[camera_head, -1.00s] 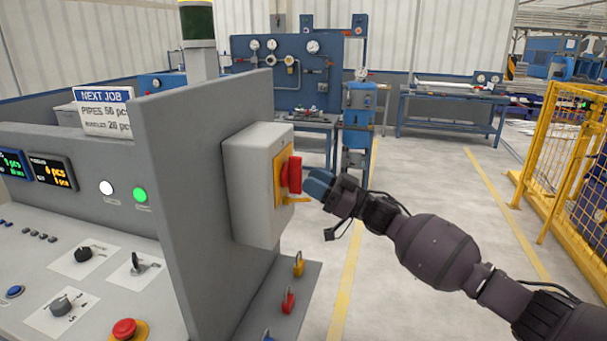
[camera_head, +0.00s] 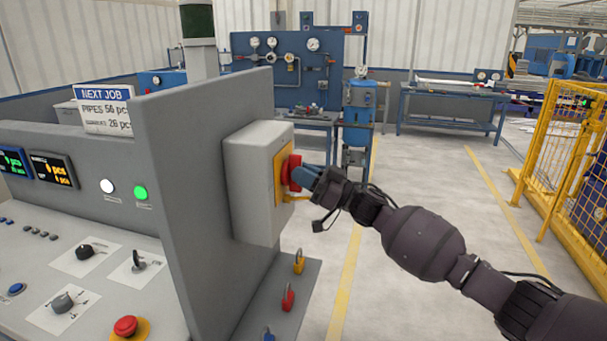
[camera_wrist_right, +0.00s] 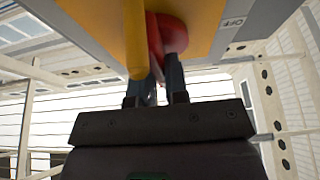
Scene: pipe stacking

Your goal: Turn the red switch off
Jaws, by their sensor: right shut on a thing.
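The red switch (camera_head: 294,172) is a rotary handle on a yellow plate (camera_head: 279,184) on the side of a grey box (camera_head: 254,185). My right gripper (camera_head: 306,178) comes in from the right and is shut on the red handle. In the right wrist view the red switch (camera_wrist_right: 167,36) shows between the gripper's fingers (camera_wrist_right: 160,88), with a yellow bar (camera_wrist_right: 135,40) in front that partly hides it. My left gripper is not in view.
The grey control panel (camera_head: 120,190) with knobs, lit buttons and a red emergency button (camera_head: 125,326) fills the left. Padlocks (camera_head: 288,298) stand on a ledge below the box. A yellow fence (camera_head: 560,150) is at right; the floor between is clear.

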